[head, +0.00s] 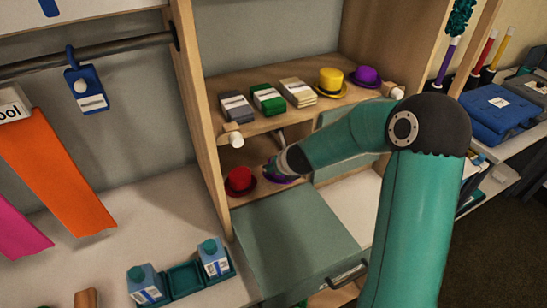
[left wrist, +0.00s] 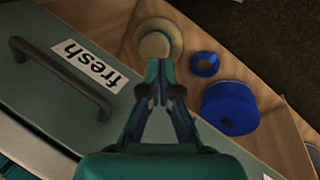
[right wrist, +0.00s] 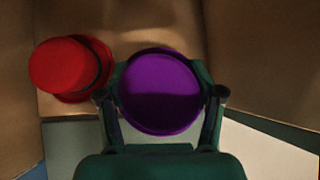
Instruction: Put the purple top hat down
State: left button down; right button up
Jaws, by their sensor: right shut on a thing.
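My right gripper (head: 281,172) reaches into the lower shelf compartment and is shut on a purple top hat (right wrist: 160,92). In the right wrist view the hat's round purple top fills the space between the fingers. In the head view only a small purple part (head: 272,178) shows under the gripper, so I cannot tell if it touches the shelf. A red hat (head: 240,180) stands just left of it, also in the right wrist view (right wrist: 68,68). Another purple hat (head: 367,75) sits on the upper shelf. My left gripper (left wrist: 159,85) is shut, with nothing visible in it.
The upper shelf (head: 262,124) holds several card stacks and a yellow hat (head: 331,82). A round beige object (left wrist: 155,45) and a blue cylinder (left wrist: 230,107) are beyond my left gripper.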

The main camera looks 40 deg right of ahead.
jog(key=w, duration=0.1)
jog(key=w+d+p, duration=0.1)
jog(key=w, duration=0.1)
jog(key=shift+d, duration=0.2)
jog(key=shift+w+d+r, duration=0.1)
jog(key=shift+w, duration=0.05)
jog(key=f, duration=0.1)
jog(key=f+b, duration=0.1)
jog(key=f, duration=0.2)
jog(key=shift+w+d+b, duration=0.1)
jog(key=shift+w+b, duration=0.15)
jog(key=shift+b, duration=0.05)
pick_arm(q)
jog(key=shift+r, duration=0.25)
pick_arm(e)
jog(key=shift+r, duration=0.15)
jog(key=shift+s, duration=0.1)
jog(key=o, duration=1)
jog(key=shift+r, duration=0.1)
